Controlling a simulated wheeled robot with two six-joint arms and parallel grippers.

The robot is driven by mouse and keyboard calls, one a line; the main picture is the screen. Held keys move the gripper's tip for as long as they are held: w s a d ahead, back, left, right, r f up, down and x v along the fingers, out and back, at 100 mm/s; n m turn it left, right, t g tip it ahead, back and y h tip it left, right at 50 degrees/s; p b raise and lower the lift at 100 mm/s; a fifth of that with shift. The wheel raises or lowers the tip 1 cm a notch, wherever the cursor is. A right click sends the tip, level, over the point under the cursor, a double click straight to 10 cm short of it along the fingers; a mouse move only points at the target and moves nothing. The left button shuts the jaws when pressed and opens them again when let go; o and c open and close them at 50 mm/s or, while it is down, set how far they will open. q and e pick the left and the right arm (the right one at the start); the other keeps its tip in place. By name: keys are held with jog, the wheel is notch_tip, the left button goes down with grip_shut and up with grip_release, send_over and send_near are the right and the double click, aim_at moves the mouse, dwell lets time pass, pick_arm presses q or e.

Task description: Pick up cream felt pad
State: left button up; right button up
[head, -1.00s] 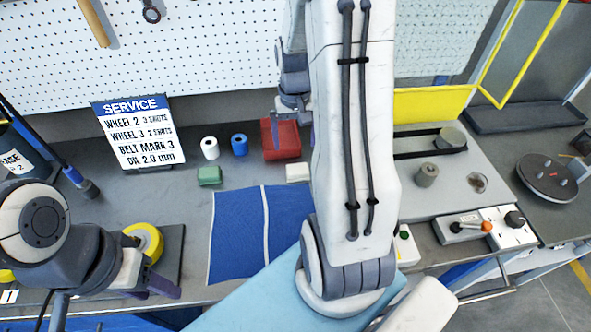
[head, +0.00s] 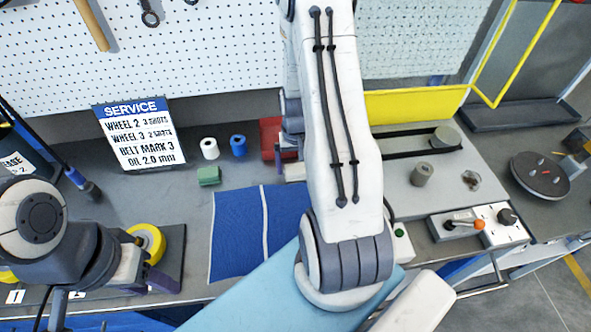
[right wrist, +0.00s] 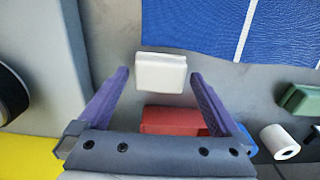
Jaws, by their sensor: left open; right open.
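The cream felt pad (right wrist: 160,73) is a small pale block lying on the grey bench. In the right wrist view it lies between and just beyond the fingertips of my right gripper (right wrist: 158,75), which is open and empty. In the head view only the left end of the pad (head: 294,172) shows beside my right arm. My right gripper (head: 287,146) is mostly hidden there behind the arm. My left gripper (head: 155,282) is at the lower left, near the yellow wheel, open with nothing visible between its fingers.
A red block (right wrist: 172,121) lies close to the pad, under the right gripper. A green block (head: 208,175), white roll (head: 209,148) and blue roll (head: 238,145) stand to the left. A blue cloth (head: 236,235) covers the front of the bench. A grey machine plate (head: 405,200) is on the right.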

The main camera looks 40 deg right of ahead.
aim_at(296, 168)
jog(key=c, duration=1.2)
jog(key=shift+o, duration=0.2)
notch_tip(296, 168, up, 10)
jog(key=b, duration=0.1)
